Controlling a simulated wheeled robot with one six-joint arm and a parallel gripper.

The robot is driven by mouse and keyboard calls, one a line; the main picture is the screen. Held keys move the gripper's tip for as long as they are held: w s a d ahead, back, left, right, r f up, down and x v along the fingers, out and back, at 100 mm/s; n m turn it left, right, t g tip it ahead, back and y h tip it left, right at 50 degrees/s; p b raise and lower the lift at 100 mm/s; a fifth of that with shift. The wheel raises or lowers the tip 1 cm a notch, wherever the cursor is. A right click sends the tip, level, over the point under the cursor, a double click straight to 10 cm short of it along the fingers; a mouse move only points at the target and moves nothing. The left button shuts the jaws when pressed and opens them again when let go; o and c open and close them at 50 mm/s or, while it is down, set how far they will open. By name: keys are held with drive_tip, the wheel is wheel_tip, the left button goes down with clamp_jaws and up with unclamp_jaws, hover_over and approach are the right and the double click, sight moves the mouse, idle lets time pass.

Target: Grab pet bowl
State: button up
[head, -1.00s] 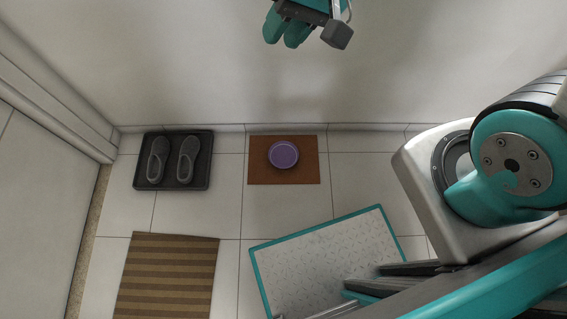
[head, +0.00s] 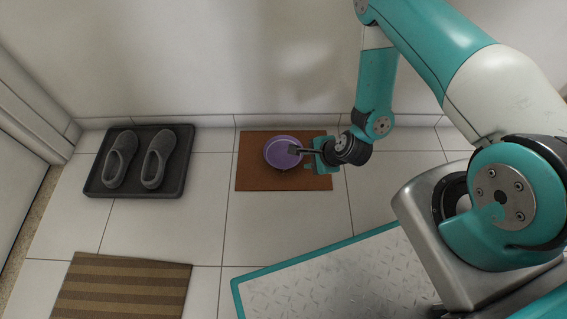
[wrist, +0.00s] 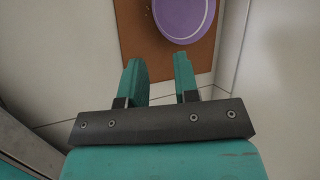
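The purple pet bowl (head: 279,148) sits on a small brown mat (head: 258,181) near the wall in the head view. My gripper (head: 305,152) is at the bowl's right side, and part of it overlaps the bowl's right edge in that view. In the wrist view, the two teal fingers of my gripper (wrist: 157,62) are spread with nothing between them. The bowl (wrist: 185,15) lies beyond the fingertips, a little to the right, and is cut off by the top edge.
A dark tray (head: 95,189) with two grey slippers (head: 158,160) lies left of the mat. A striped brown rug (head: 120,290) is at lower left. The white wall (head: 200,70) stands just behind the mat. Bare tiles lie in front of the mat.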

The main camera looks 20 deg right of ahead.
drive_tip(key=b, duration=0.7)
hover_over(285, 167)
drive_tip(key=s+d, duration=0.1)
drive_tip(key=s, duration=0.2)
drive_tip(key=f, duration=1)
drive_tip(key=shift+w+d+f, duration=0.2)
drive_tip(key=shift+f, duration=0.15)
drive_tip(key=b+x, duration=0.5)
drive_tip(key=shift+s+d+f, duration=0.1)
drive_tip(key=shift+d+f, duration=0.15)
drive_tip(key=shift+d, duration=0.05)
drive_tip(key=shift+r, duration=0.1)
clamp_jaws()
